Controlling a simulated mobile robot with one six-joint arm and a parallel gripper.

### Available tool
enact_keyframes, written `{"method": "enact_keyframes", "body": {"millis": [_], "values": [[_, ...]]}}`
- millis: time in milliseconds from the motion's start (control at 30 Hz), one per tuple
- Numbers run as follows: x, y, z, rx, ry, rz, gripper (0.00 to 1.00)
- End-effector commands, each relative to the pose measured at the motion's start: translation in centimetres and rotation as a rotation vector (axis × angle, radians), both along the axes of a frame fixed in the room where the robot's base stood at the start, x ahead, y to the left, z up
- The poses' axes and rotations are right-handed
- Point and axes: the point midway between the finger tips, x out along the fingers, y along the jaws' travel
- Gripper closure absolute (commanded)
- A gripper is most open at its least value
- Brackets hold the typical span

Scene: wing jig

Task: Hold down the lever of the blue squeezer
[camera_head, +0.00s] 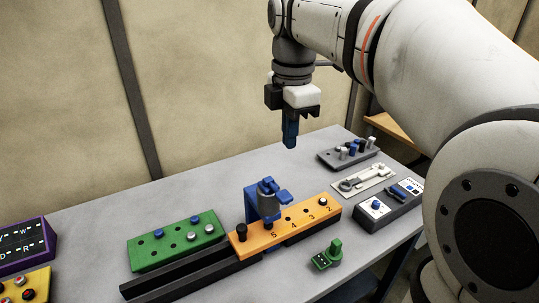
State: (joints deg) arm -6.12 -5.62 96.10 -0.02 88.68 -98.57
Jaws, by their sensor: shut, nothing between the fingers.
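The blue squeezer (252,206) stands on the grey table, behind the orange numbered block. Its blue lever (277,193) sits at its top, pointing right. A grey cylindrical part shows in its upper middle. My gripper (290,143) points straight down, above and slightly right of the squeezer in the picture, apart from it. Its blue fingers are closed together with nothing between them. The lower rear part of the squeezer is hidden by the orange block.
A green board (148,255) with pegs lies left. A small green device (334,249) lies front right. A grey peg block (336,160), a white tool plate (381,171) and a switch box (384,218) line the right.

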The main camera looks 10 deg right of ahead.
Motion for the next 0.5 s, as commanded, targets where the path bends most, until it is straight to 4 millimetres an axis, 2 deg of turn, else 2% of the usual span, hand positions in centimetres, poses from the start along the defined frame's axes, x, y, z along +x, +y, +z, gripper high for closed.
{"method": "enact_keyframes", "body": {"millis": [200, 500], "values": [[0.63, 0.27, 1.01, -0.003, 0.016, 0.117, 1.00], [0.63, 0.27, 1.02, -0.002, 0.016, 0.123, 1.00]]}}
